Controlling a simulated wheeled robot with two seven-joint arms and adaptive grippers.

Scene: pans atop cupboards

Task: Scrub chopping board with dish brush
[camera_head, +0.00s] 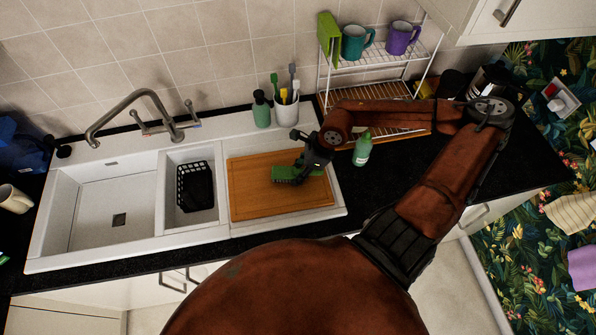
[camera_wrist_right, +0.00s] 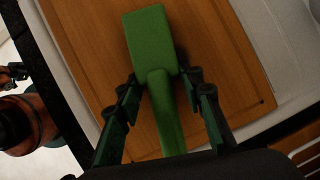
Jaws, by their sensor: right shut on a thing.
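The wooden chopping board (camera_head: 250,197) lies on the drainer side of the white sink in the head view, and it fills much of the right wrist view (camera_wrist_right: 225,90). The green dish brush (camera_head: 287,174) is over the board. My right gripper (camera_head: 305,168) is shut on its handle; in the wrist view the green block-shaped head (camera_wrist_right: 150,45) points away from the fingers (camera_wrist_right: 168,100). I cannot tell whether the brush touches the board. My left gripper is not in the head view.
A black caddy (camera_head: 196,187) sits in the small basin beside the board. A green bottle (camera_head: 362,149) stands right of the board under my right arm. A soap bottle (camera_head: 261,109) and a white cup of brushes (camera_head: 287,112) stand behind. A rack (camera_head: 375,62) holds mugs.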

